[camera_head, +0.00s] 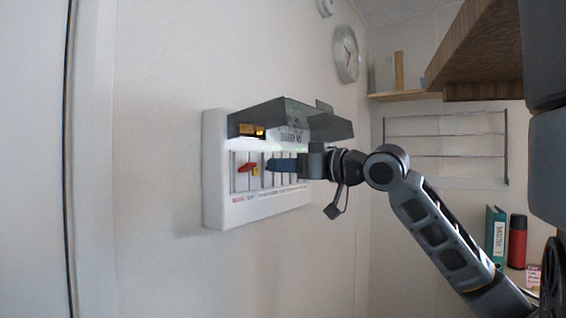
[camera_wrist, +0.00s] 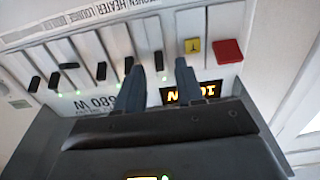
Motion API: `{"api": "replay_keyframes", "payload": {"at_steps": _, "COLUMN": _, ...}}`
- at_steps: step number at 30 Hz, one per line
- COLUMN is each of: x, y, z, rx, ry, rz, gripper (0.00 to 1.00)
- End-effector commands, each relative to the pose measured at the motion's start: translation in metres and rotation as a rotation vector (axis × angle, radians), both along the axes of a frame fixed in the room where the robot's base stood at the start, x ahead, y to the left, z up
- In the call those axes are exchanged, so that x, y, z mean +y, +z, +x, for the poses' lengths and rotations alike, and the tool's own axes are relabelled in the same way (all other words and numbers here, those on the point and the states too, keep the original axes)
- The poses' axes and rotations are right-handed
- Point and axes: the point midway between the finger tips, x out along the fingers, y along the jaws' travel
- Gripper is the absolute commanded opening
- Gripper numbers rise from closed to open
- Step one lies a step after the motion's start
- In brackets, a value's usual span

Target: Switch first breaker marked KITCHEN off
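A white breaker panel (camera_head: 213,170) is on the wall, its dark cover (camera_head: 285,115) raised. In the wrist view it appears upside down, with several black levers in a row; a red switch (camera_wrist: 229,51) and a yellow button (camera_wrist: 193,46) are at the right. My gripper (camera_wrist: 159,65) is in front of the row, its fingers apart. A black lever (camera_wrist: 158,61) shows between the fingertips; I cannot tell if they touch it. The label strip (camera_wrist: 100,10) includes HEATER and a cut-off word ending in CHEN, roughly in line with this lever. In the head view my gripper (camera_head: 270,165) hides part of the row.
The raised cover (camera_wrist: 170,140) is close to my fingers in the wrist view. An amber display (camera_wrist: 190,93) sits beneath it, with small green lights along the row. A clock (camera_head: 346,53), wall rack (camera_head: 445,135), green binder (camera_head: 495,235) and red cylinder (camera_head: 517,240) are farther right.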

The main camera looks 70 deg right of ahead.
Motion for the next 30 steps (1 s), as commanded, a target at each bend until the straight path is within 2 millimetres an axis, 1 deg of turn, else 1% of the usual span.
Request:
{"api": "replay_keyframes", "payload": {"at_steps": 3, "x": -0.0018, "y": 0.0001, "z": 0.0056, "rx": 0.000, "ry": -0.001, "rz": 0.000, "gripper": 0.37}}
{"api": "replay_keyframes", "payload": {"at_steps": 11, "x": -0.0019, "y": -0.0004, "z": 0.0066, "rx": 0.000, "ry": -0.001, "rz": 0.000, "gripper": 0.37}}
{"api": "replay_keyframes", "payload": {"at_steps": 22, "x": -0.0017, "y": -0.0003, "z": 0.0065, "rx": -0.001, "ry": -0.001, "rz": 0.000, "gripper": 0.02}}
{"api": "replay_keyframes", "payload": {"at_steps": 23, "x": -0.0017, "y": -0.0003, "z": 0.0065, "rx": -0.001, "ry": -0.001, "rz": 0.000, "gripper": 0.00}}
{"api": "replay_keyframes", "payload": {"at_steps": 30, "x": -0.0015, "y": -0.0005, "z": 0.0065, "rx": -0.001, "ry": 0.000, "rz": 0.000, "gripper": 0.00}}
